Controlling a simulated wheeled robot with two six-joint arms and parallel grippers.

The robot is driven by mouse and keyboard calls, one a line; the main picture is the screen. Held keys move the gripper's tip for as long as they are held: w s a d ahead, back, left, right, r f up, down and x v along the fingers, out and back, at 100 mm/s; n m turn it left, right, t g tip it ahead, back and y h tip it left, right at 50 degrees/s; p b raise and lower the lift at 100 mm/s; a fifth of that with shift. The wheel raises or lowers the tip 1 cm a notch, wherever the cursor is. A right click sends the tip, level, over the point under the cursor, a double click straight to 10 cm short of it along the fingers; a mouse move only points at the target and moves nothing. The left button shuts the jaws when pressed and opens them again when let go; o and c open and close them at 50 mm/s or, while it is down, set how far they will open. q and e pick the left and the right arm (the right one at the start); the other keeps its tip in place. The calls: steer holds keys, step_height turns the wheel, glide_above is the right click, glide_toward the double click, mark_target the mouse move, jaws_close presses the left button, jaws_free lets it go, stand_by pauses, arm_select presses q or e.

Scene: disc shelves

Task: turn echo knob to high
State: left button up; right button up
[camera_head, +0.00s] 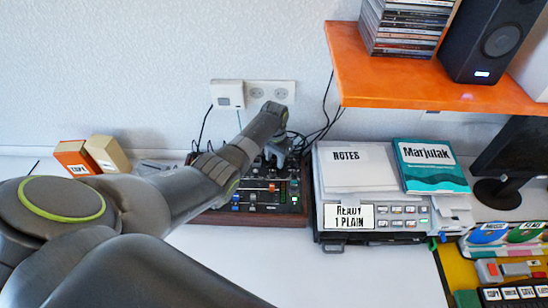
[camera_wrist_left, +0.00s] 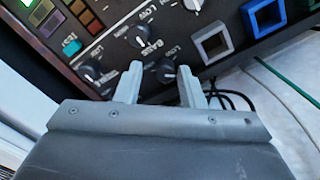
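The dark mixer panel (camera_head: 262,196) sits on the white table, mostly behind my left arm in the head view. The left wrist view shows its face close up, with several black knobs. One black knob (camera_wrist_left: 165,70) shows between my left fingertips, with a gap on each side. Another knob (camera_wrist_left: 139,36) marked BASS is above it, and a further knob (camera_wrist_left: 91,72) is to the left. I cannot read an echo label. My left gripper (camera_wrist_left: 161,76) is open and empty, pointing at the panel; in the head view it (camera_head: 277,157) is over the panel's back part. The right gripper is not in view.
A grey case (camera_head: 375,238) with papers and a teal book (camera_head: 430,166) stands close to the panel's right. An orange shelf (camera_head: 420,85) overhangs at upper right. Two small boxes (camera_head: 75,158) stand at left. Black cables run behind the panel.

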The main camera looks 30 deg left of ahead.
arm_select(q)
steer(key=shift+a, duration=0.4)
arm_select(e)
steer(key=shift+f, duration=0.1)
